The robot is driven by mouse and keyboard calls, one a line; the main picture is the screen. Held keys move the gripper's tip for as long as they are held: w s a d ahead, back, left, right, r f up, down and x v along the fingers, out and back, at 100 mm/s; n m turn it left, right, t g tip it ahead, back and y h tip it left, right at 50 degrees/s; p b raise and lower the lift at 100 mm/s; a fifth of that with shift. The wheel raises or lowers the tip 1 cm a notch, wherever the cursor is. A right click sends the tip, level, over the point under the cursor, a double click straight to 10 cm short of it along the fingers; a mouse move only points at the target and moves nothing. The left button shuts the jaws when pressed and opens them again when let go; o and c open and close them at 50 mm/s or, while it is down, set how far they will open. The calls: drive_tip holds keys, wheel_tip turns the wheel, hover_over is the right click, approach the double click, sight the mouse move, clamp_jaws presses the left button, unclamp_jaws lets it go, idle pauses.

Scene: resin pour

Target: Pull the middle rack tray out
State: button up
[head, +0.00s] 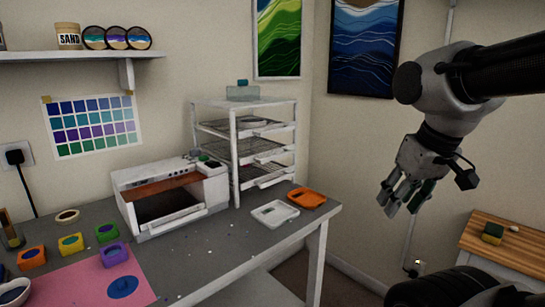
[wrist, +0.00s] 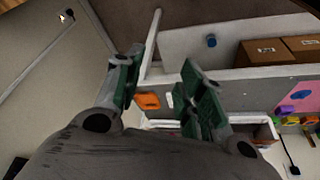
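The white rack (head: 235,150) stands at the back right of the bench. It has several wire-mesh trays one above another, each with a white front edge. The middle tray (head: 262,152) appears pushed in, level with the others. The top tray carries a pale round item. My gripper (head: 401,207) hangs in the air to the right of the rack, well apart from it, with fingers pointing down. In the wrist view my gripper (wrist: 162,85) has its two green-padded fingers spread with nothing between them. The rack is not clearly seen in the wrist view.
A small white tray (head: 274,213) and an orange tray (head: 307,197) lie on the bench (head: 240,240) before the rack. A wooden-topped stand (head: 500,245) is at right. Air between gripper and rack looks clear.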

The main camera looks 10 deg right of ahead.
drive_tip(key=w+d+m+t, duration=0.2)
drive_tip(key=w+m+t, duration=0.1)
drive_tip(key=w, duration=1.1)
drive_tip(key=m+t+y, duration=0.9)
approach(279, 157)
drive_tip(key=x, duration=1)
drive_tip(key=shift+w+a, duration=0.2)
drive_tip(key=shift+r, duration=0.1)
clamp_jaws()
